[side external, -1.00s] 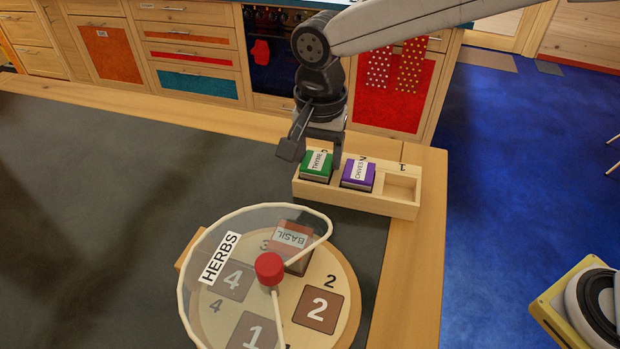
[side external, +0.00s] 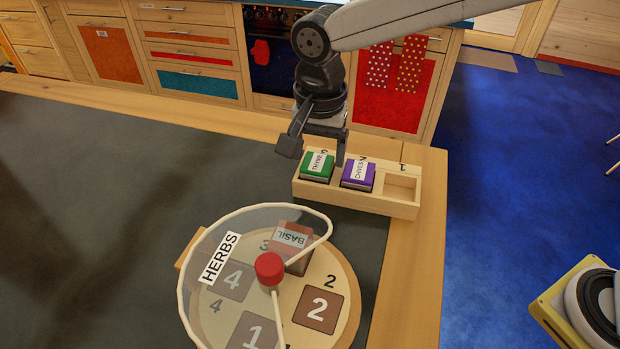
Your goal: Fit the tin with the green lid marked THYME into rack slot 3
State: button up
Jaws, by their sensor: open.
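The tin with the green lid marked THYME (side external: 317,166) sits in the left end slot of the wooden rack (side external: 357,196). Its lid looks level with the purple lid beside it. The number behind this slot is mostly hidden; the right end slot is marked 1. My gripper (side external: 315,153) is open and empty just above and behind the green-lidded tin, one finger to each side of it, apart from the tin as far as I can see.
A purple-lidded CHIVES tin (side external: 358,174) fills the middle slot; the right slot (side external: 401,187) is empty. In front stands a round numbered carousel (side external: 345,270) with a clear HERBS cover (side external: 225,240), a red knob (side external: 269,268) and a BASIL tin (side external: 291,240) under the cover. The dark mat at left is clear.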

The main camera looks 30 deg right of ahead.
aim_at(319, 158)
notch_tip(319, 158, up, 12)
jog(key=shift+f, duration=0.25)
dwell(0.3)
dwell(0.4)
jog(key=s+d+f+n, duration=0.1)
jog(key=d+f, duration=0.2)
jog(key=d, duration=0.3)
jog(key=s+d+f+n, duration=0.1)
jog(key=d+f+n, duration=0.1)
jog(key=d+f, duration=0.2)
jog(key=s+d+f+n+t, duration=0.1)
jog(key=d+f, duration=0.2)
jog(key=d, duration=0.7)
jog(key=shift+s+d+f, duration=0.15)
jog(key=shift+d+f, duration=0.1)
jog(key=shift+f, duration=0.05)
jog(key=s+d+f+n+t, duration=0.1)
jog(key=s+d+f+n, duration=0.3)
jog(key=s+f, duration=0.4)
jog(key=shift+s+d+f+n+t, duration=0.15)
jog(key=shift+d+f+n+t, duration=0.15)
jog(key=shift+d+f, duration=0.4)
jog(key=shift+a+f, duration=0.1)
